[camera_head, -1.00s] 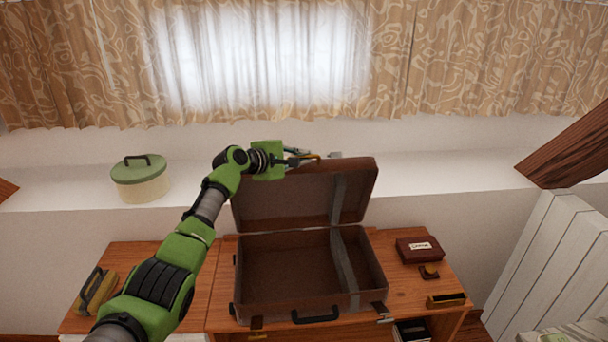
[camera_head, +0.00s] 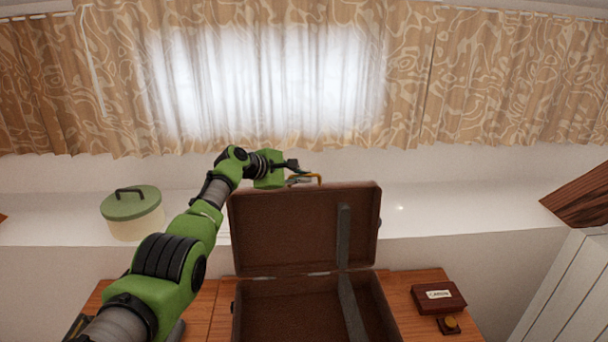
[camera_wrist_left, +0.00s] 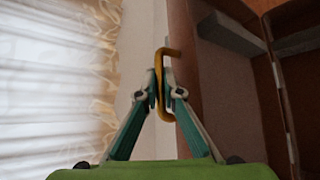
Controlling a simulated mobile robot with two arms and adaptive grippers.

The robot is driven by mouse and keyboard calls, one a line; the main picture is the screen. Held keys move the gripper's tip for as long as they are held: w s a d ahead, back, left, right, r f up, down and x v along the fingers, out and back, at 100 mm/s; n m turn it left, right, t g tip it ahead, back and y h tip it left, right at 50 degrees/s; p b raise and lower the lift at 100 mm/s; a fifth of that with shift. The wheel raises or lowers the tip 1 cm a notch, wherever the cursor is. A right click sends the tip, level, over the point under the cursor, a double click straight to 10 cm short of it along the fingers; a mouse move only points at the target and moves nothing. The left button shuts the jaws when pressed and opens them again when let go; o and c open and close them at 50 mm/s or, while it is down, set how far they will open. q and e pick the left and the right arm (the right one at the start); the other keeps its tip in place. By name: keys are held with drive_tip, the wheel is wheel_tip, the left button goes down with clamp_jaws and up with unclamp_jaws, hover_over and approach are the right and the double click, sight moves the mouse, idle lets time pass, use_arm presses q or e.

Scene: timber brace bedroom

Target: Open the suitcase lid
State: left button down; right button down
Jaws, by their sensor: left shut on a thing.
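The brown suitcase stands open on the wooden cabinet, its lid (camera_head: 290,232) raised nearly upright and its base (camera_head: 290,312) below, cut by the picture's bottom edge. A grey strap runs down the lid's inside into the base. My left gripper (camera_head: 306,181) is at the lid's top edge, left of its middle. My right gripper is not in view.
A green-lidded round box (camera_head: 132,212) stands on the white sill (camera_head: 450,207) at left. A dark red box (camera_head: 438,297) and a small dark item with a yellow top (camera_head: 449,325) lie right of the suitcase. Curtains hang behind the sill.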

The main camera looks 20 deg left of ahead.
use_arm(q)
drive_tip(key=shift+f, duration=0.1)
drive_tip(key=c, duration=2.4)
unclamp_jaws()
drive_tip(key=shift+s, duration=0.1)
drive_tip(key=shift+c, duration=0.2)
drive_tip(key=shift+v, duration=0.9)
drive_tip(key=v, duration=1)
drive_tip(key=shift+a, duration=0.1)
